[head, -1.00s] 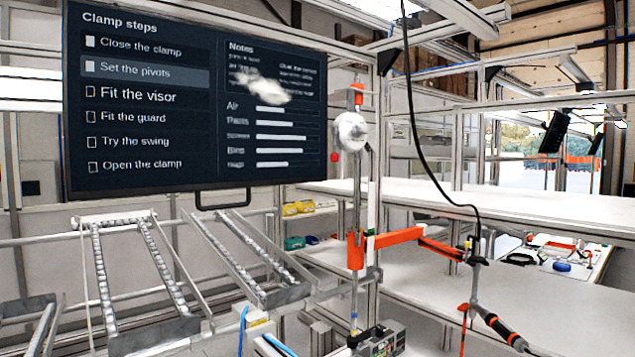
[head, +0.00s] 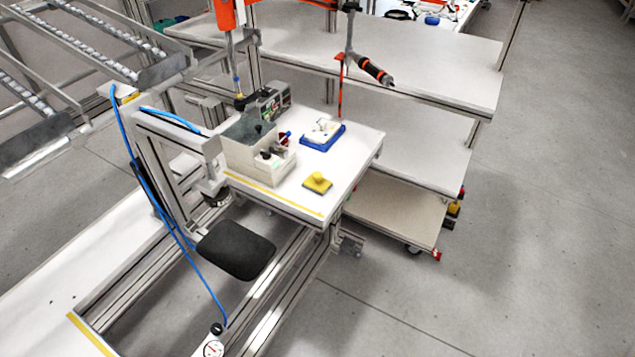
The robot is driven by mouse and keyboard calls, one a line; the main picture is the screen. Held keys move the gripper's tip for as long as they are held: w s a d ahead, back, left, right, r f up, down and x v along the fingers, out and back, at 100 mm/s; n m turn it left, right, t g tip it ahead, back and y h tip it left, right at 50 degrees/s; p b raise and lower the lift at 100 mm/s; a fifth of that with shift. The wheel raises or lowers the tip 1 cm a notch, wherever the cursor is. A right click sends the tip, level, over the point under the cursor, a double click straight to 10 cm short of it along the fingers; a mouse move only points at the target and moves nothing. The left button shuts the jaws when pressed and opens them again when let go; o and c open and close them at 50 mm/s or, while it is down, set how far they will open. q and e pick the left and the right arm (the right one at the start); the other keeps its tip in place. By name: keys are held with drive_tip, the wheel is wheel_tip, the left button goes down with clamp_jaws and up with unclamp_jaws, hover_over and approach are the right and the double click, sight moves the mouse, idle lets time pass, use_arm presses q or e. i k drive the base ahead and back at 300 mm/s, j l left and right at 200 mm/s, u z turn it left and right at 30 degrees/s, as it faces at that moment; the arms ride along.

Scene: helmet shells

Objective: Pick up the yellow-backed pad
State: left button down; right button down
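A small pad with a yellow back and knob (head: 317,182) and a greyish lower edge lies on the white bench top (head: 345,175), near its front right edge. It is apart from the things around it. Neither of my grippers shows in the head view.
A grey-white fixture box (head: 262,155) stands left of the pad. A blue tray (head: 322,137) with white parts sits behind it. A black seat (head: 237,249) is below the front. The floor (head: 480,270) at right is clear.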

sight(315, 183)
drive_tip(key=i+l, duration=0.15)
drive_tip(key=l, duration=0.15)
drive_tip(key=i+l+u, duration=0.1)
drive_tip(key=l, duration=0.2)
drive_tip(key=i+l, duration=0.2)
drive_tip(key=i+l+u, duration=0.1)
drive_tip(key=l, duration=0.3)
drive_tip(key=i, duration=0.05)
